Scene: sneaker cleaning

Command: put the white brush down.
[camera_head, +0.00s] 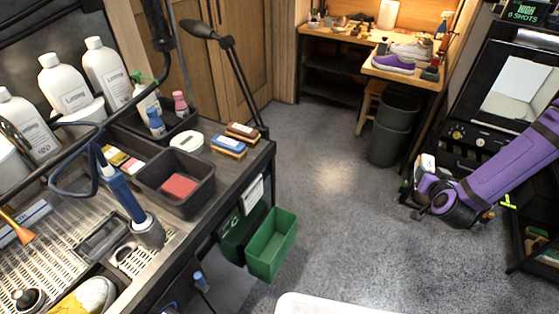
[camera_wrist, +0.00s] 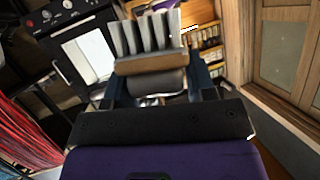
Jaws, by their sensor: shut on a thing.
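My gripper (camera_head: 425,187) is at the right of the head view, out over the floor and in front of a black machine. In the wrist view my gripper (camera_wrist: 155,85) is shut on the white brush (camera_wrist: 146,36). The brush has pale grey-white bristle tufts that point away from the gripper and a tan block between the fingers. In the head view the brush (camera_head: 426,163) shows only as a small pale shape beside the fingers, partly hidden by them.
A workbench (camera_head: 262,160) at the left holds white bottles, a dark bin with a red block (camera_head: 180,186), and two brushes (camera_head: 228,146) near its back right corner. A green bin (camera_head: 271,246) hangs from its side. Open grey floor (camera_head: 335,190) lies between bench and arm.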

